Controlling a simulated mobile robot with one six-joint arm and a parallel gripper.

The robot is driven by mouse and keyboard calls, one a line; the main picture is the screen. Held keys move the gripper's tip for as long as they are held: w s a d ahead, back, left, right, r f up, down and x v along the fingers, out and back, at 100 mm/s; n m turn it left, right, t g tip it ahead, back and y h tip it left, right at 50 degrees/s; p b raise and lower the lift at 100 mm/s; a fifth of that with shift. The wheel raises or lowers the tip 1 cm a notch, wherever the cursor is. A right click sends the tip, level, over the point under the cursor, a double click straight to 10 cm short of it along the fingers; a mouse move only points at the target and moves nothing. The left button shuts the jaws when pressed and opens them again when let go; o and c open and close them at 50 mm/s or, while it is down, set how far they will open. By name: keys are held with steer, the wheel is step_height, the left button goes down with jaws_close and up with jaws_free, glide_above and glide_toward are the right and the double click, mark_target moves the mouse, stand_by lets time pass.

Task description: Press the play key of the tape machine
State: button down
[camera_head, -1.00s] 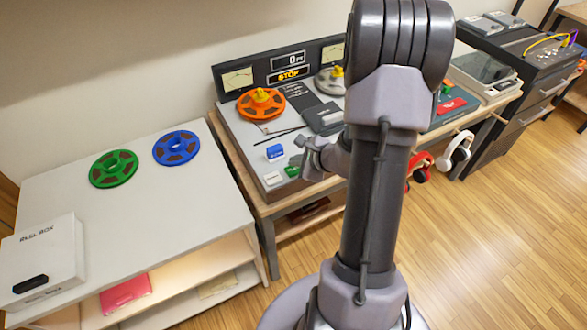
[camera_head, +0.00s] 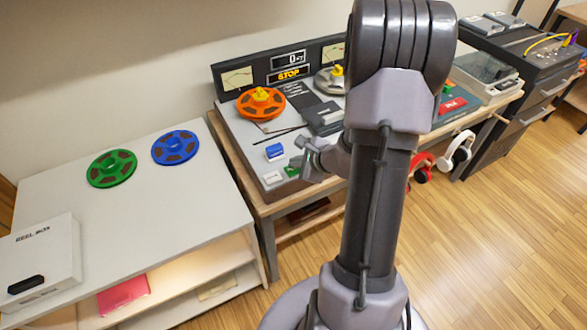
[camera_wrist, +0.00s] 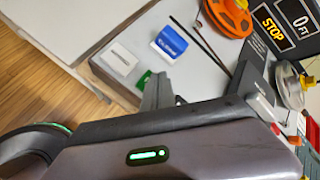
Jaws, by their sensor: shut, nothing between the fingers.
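The tape machine (camera_head: 237,130) stands on a wooden bench, with an orange reel (camera_head: 260,104) on its left hub and a grey reel (camera_head: 330,80) on its right. Its display (camera_head: 289,73) reads STOP. At its front left are a blue key (camera_head: 275,151), a white key (camera_head: 272,177) and a green key (camera_head: 291,170). I cannot read a play label. My gripper (camera_head: 302,153) is shut and empty beside the green key, partly covering it. In the wrist view, the shut fingers (camera_wrist: 157,92) overlap the green key (camera_wrist: 145,78); contact cannot be told.
A white table (camera_head: 130,225) at left holds a green reel (camera_head: 112,168), a blue reel (camera_head: 176,148) and a reel box (camera_head: 45,255). A dark block (camera_head: 322,117) sits on the machine behind my gripper. Headphones (camera_head: 461,148) hang at the bench front. Floor at right is clear.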

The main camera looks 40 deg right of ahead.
mark_target(296, 171)
steer(key=shift+f+b, duration=0.5)
steer(key=shift+b, duration=0.15)
stand_by(0.5)
steer(key=shift+r, duration=0.15)
steer(key=shift+r+p, duration=0.55)
steer(key=shift+r, duration=0.2)
step_height(296, 171, up, 5)
steer(key=p, duration=0.3)
steer(key=shift+r+p, duration=0.1)
steer(key=shift+p, duration=0.2)
stand_by(0.8)
